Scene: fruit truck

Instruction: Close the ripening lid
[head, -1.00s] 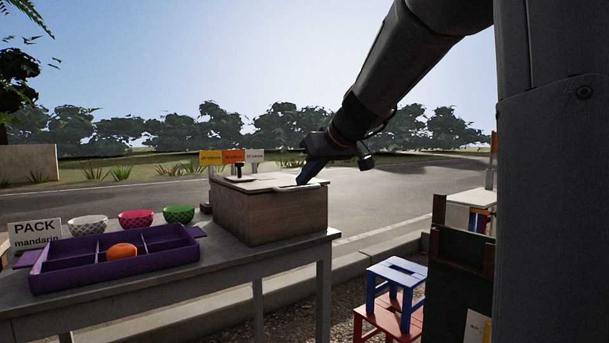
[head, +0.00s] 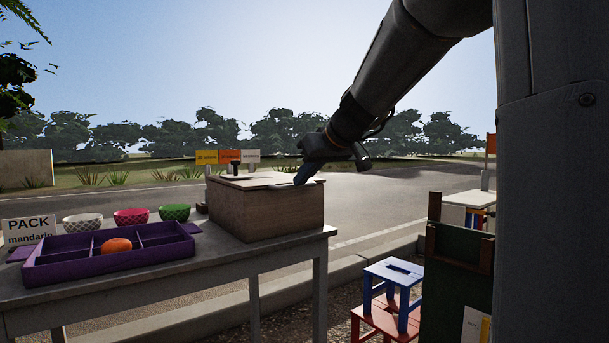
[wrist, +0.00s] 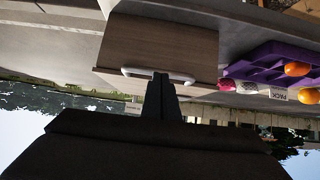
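The ripening box (head: 265,212) is a brown wooden box at the right end of the grey table. Its pale lid (head: 262,181) looks flat on top in the head view; whether any gap is left along its edge cannot be told. In the upside-down wrist view a white bar handle (wrist: 133,72) runs along the near edge of the box (wrist: 160,45). My gripper (head: 299,180) is at this near right edge. In the wrist view its fingertips (wrist: 161,76) are together and overlap the middle of the handle; contact is unclear. Nothing shows held between them.
A purple divided tray (head: 75,268) holding an orange mandarin (head: 116,245) stands left of the box. Several bowls (head: 131,216) and a PACK sign (head: 29,230) are behind it. Coloured price signs (head: 230,157) stand behind the box. A blue stool (head: 398,272) is at right.

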